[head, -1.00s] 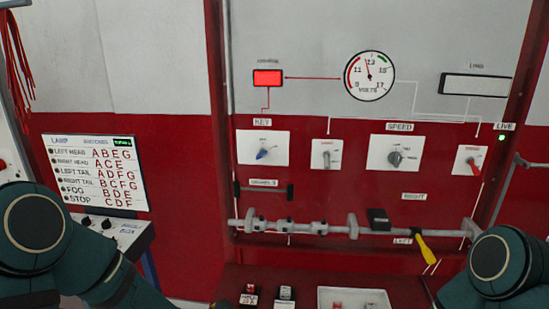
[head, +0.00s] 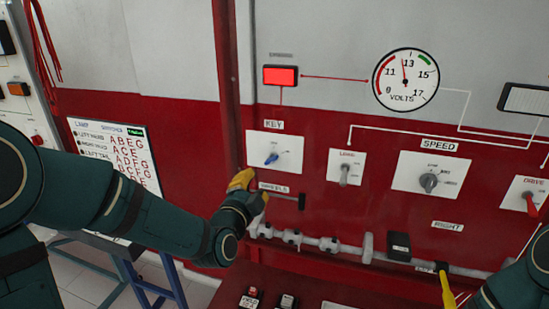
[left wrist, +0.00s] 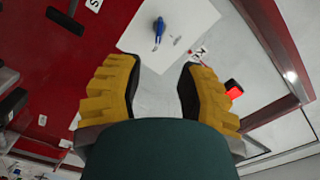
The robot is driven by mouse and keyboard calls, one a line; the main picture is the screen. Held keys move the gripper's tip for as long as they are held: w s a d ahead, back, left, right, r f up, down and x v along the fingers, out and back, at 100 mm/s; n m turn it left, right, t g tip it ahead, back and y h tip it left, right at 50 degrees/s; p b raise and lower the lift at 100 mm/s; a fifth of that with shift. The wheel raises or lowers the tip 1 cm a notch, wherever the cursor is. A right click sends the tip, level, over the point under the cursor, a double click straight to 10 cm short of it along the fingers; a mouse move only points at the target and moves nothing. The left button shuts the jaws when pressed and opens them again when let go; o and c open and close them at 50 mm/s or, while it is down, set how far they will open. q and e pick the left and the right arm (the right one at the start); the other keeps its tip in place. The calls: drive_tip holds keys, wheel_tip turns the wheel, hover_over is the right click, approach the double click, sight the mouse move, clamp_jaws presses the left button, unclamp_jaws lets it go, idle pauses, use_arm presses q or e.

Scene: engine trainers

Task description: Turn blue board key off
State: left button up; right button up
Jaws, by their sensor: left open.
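The blue key (head: 271,158) sits on a white plate (head: 291,146) under the KEY label on the red board. In the left wrist view the key (left wrist: 158,31) shows on its plate (left wrist: 196,22), beyond the gap between my fingers. My left gripper (head: 256,188), with yellow fingers, is just below and left of the key plate in the head view.
A red lit lamp (head: 281,76) and a volt gauge (head: 406,79) are above. Load (head: 344,171), speed (head: 429,182) and drive (head: 531,202) controls are to the right. A grey rail (head: 318,243) runs below, with a yellow-handled tool (head: 447,289).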

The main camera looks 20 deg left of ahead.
sight(269, 163)
use_arm(q)
drive_tip(key=w+p, duration=0.1)
drive_tip(key=w, duration=1.1)
drive_tip(key=shift+w+d+p, duration=0.2)
drive_tip(key=shift+w+p, duration=0.15)
drive_tip(key=shift+w, duration=0.05)
drive_tip(key=shift+c, duration=0.3)
clamp_jaws()
